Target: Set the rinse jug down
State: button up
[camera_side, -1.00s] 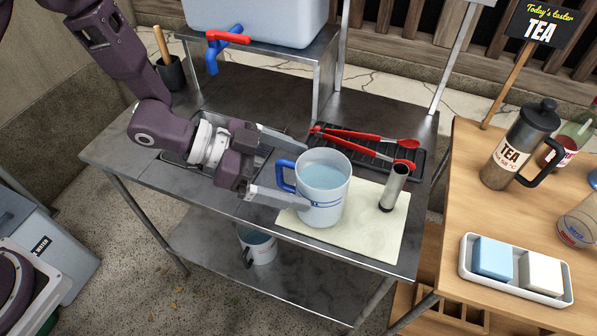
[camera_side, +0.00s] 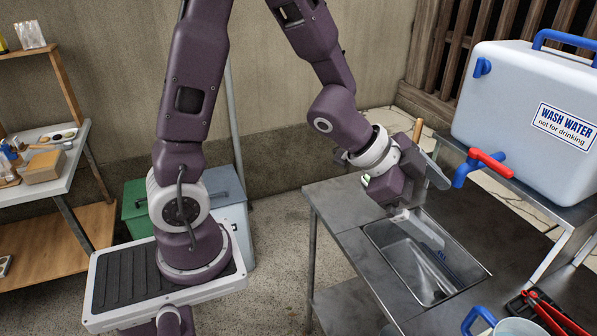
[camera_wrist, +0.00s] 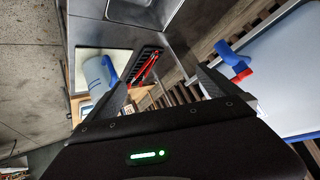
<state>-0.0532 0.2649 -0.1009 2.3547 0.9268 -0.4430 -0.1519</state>
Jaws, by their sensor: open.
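The rinse jug (camera_side: 512,327), pale with a blue handle, is cut off by the bottom edge of the side view; only its top part and handle show. In the wrist view the jug (camera_wrist: 94,76) stands upright on the cream mat (camera_wrist: 119,60). My gripper (camera_side: 445,213) is open and empty above the steel sink basin (camera_side: 400,262), well apart from the jug. In the wrist view its two fingers (camera_wrist: 163,76) are spread with nothing between them.
The wash water tank (camera_side: 530,110) with its blue tap (camera_side: 466,172) and red lever stands on a raised shelf right of my gripper. Red tongs (camera_side: 550,312) lie on a black rack beside the jug. The steel counter (camera_side: 335,205) left of the sink is clear.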

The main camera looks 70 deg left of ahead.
jog(key=s+a+r+n+y, duration=0.6)
jog(key=s+a+r, duration=0.15)
jog(key=a, duration=0.25)
jog(key=s+d+r+n+g, duration=0.1)
jog(key=s+d+n+g, duration=0.1)
jog(key=s, duration=1.4)
jog(key=shift+r+n+g+h, duration=0.2)
jog(key=shift+n+g+h, duration=0.25)
jog(key=shift+n, duration=0.75)
